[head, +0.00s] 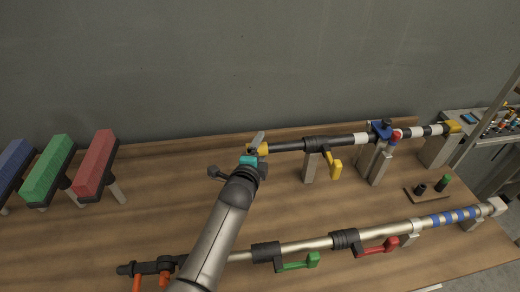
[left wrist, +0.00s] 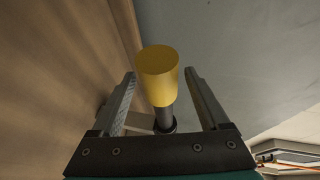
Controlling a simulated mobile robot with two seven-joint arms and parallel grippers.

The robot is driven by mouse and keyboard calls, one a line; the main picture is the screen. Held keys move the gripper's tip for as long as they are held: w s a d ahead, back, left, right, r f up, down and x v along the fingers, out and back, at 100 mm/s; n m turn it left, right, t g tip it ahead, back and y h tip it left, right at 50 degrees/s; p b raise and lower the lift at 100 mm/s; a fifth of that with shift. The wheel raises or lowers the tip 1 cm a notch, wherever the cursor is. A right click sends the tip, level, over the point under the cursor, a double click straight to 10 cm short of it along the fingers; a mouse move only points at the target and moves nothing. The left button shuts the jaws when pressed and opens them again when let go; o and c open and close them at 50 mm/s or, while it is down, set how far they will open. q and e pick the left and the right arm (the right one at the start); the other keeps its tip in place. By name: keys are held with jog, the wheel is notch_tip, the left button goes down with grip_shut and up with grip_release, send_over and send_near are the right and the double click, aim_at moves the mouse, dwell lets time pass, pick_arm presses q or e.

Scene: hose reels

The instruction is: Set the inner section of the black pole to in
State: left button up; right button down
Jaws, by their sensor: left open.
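The black pole (head: 285,146) lies level on grey posts at the back of the table. It has a yellow lever (head: 335,167) under a black clamp, white bands and a blue clamp (head: 381,130) further right. Its left tip is a yellow knob (head: 263,149), partly hidden by my left gripper (head: 256,147). In the left wrist view, the yellow knob (left wrist: 158,75) and a thinner dark rod stand between the two open fingers of my left gripper (left wrist: 160,95). I see a gap on each side of the knob. My right gripper is not in view.
A silver pole (head: 320,243) with green and red levers and blue bands runs along the front. Blue, green and red blocks (head: 95,160) stand on posts at left. A small tray (head: 428,194) with pegs sits at right. A grey wall is behind.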

pick_arm(q)
jog(key=shift+s, duration=0.1)
jog(key=p+v, duration=0.2)
jog(key=v, duration=1.3)
jog(key=shift+s+f, duration=0.1)
